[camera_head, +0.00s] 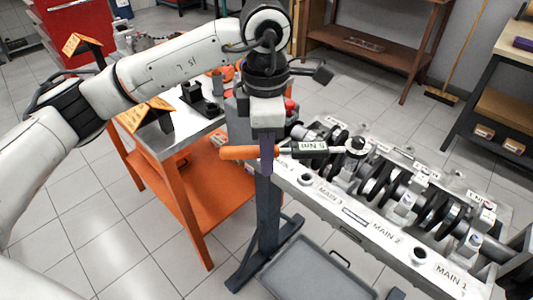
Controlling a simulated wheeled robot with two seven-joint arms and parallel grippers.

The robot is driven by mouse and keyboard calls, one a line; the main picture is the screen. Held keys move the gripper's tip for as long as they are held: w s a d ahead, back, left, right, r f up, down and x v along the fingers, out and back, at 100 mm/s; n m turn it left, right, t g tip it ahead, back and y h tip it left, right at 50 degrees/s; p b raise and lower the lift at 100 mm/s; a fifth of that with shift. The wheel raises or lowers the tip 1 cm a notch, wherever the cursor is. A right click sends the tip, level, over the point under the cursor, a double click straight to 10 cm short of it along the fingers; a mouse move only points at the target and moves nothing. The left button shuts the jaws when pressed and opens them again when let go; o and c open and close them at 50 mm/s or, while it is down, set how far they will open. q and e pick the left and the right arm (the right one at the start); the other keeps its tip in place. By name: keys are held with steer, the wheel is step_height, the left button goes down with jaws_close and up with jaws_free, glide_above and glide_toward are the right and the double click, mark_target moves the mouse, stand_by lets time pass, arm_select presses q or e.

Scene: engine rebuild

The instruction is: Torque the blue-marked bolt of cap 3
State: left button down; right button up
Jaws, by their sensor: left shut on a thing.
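My left gripper (267,150) points down and is shut on the orange handle of a torque wrench (238,152). The wrench lies level, its dark shaft with a white label pointing right. Its round head (356,147) is over the crankshaft side of the engine block (362,218), near the MAIN 3 label (328,196). I cannot tell whether the head sits on a bolt or above it. The blue-marked bolt of cap 3 cannot be made out; the wrench head covers part of that area. My right gripper is not in view.
The crankshaft (432,210) and its caps run along the block to the lower right. An orange-framed bench (180,140) with dark parts stands left of the block. A grey tray (318,272) is low in front. A wooden shelf (372,55) stands behind.

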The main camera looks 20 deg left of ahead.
arm_select(q)
steer(key=shift+w, duration=0.1)
steer(key=shift+w+a+m, duration=0.3)
steer(key=shift+w+m, duration=0.3)
steer(key=shift+w, duration=0.1)
steer(key=shift+w+a+m+b, duration=0.2)
steer(key=shift+w+m+b, duration=0.3)
steer(key=shift+w, duration=0.2)
stand_by(1.4)
steer(key=shift+w+a+m, duration=0.15)
steer(key=shift+w+m, duration=0.4)
steer(key=shift+w, duration=0.3)
steer(key=shift+w+a+m, duration=0.1)
steer(key=shift+w+m, duration=0.45)
steer(key=shift+w, duration=0.3)
stand_by(3.4)
